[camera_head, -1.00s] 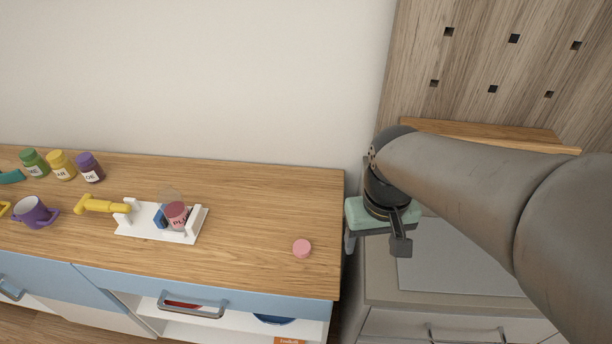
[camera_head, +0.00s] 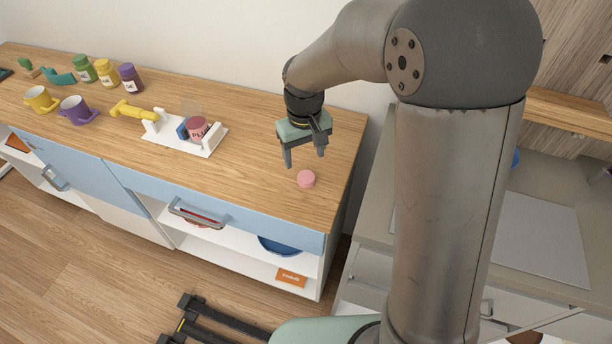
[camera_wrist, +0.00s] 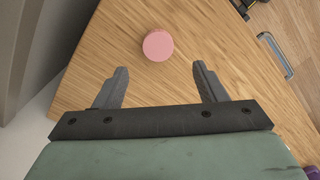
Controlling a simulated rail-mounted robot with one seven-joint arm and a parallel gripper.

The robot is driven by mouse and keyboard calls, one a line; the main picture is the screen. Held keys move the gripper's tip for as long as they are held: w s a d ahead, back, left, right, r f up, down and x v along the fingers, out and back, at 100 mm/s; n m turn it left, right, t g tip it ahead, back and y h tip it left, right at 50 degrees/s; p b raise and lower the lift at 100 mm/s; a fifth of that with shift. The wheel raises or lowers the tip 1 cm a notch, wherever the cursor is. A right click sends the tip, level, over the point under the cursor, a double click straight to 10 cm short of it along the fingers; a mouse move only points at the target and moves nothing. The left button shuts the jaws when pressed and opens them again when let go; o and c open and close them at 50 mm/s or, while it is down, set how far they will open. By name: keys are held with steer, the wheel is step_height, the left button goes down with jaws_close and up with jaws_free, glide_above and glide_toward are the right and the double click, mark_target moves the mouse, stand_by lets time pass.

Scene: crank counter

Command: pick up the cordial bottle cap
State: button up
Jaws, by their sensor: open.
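The pink round cap (camera_head: 306,178) lies flat on the wooden counter near its right end, close to the front edge. I take it to be the cordial bottle cap. It also shows in the wrist view (camera_wrist: 158,45), beyond the fingertips and between their lines. My gripper (camera_head: 305,160) is open and empty, fingers pointing down, above the counter just behind the cap. In the wrist view my gripper (camera_wrist: 158,78) has its two fingers wide apart, with bare wood between them. Nothing hides the cap.
A white holder (camera_head: 185,140) with a yellow crank handle (camera_head: 132,110) and a pink-labelled jar (camera_head: 196,128) stands left on the counter (camera_head: 250,180). The wood around the cap is clear.

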mark_target(306, 177)
steer(key=shift+s+d+f+p, duration=0.1)
steer(key=shift+f+p, duration=0.1)
steer(key=shift+f, duration=1.6)
steer(key=shift+s+d+f+p, duration=0.1)
steer(key=shift+f+p, duration=0.1)
steer(key=shift+f, duration=1.55)
steer(key=c, duration=1)
